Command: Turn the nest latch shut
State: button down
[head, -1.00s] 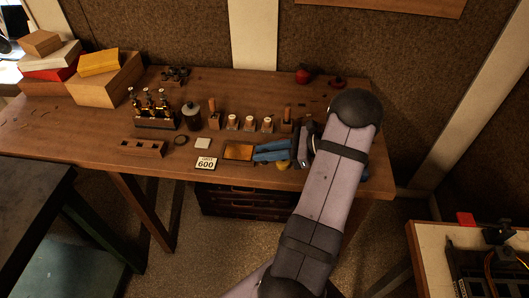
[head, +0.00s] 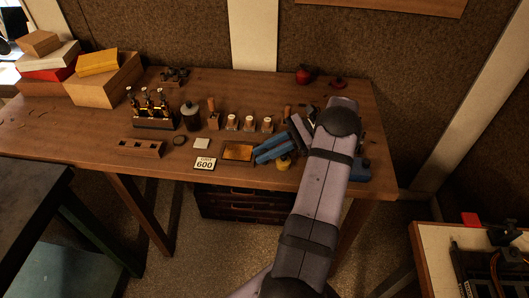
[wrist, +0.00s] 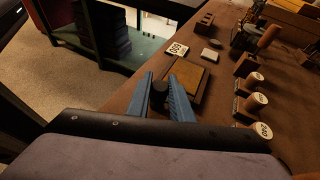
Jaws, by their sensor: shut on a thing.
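My gripper (wrist: 161,80) has two blue fingers, with a dark round knob (wrist: 157,90) between them in the wrist view. The knob may be the nest latch, but its base is hidden. Just beyond the fingertips lies a brown framed plate with a tan face (wrist: 194,78); it also shows in the head view (head: 238,152). There my fingers (head: 258,156) reach left over the bench near its front edge, beside the plate's right side. The knob cannot be made out in the head view, and the latch's angle cannot be told.
A yellow item (head: 283,163) sits just below my fingers. A card marked 600 (head: 205,163) and a pale square (head: 201,143) lie left of the plate. Several white-topped blocks (head: 249,123) stand behind it. A blue item (head: 360,171) lies right of my arm.

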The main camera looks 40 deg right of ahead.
jog(key=c, duration=1.6)
grip_release()
jog(key=shift+d, duration=0.1)
jog(key=b+v, duration=0.2)
jog(key=v, duration=0.3)
jog(key=shift+f, duration=0.1)
jog(key=shift+v, duration=1.15)
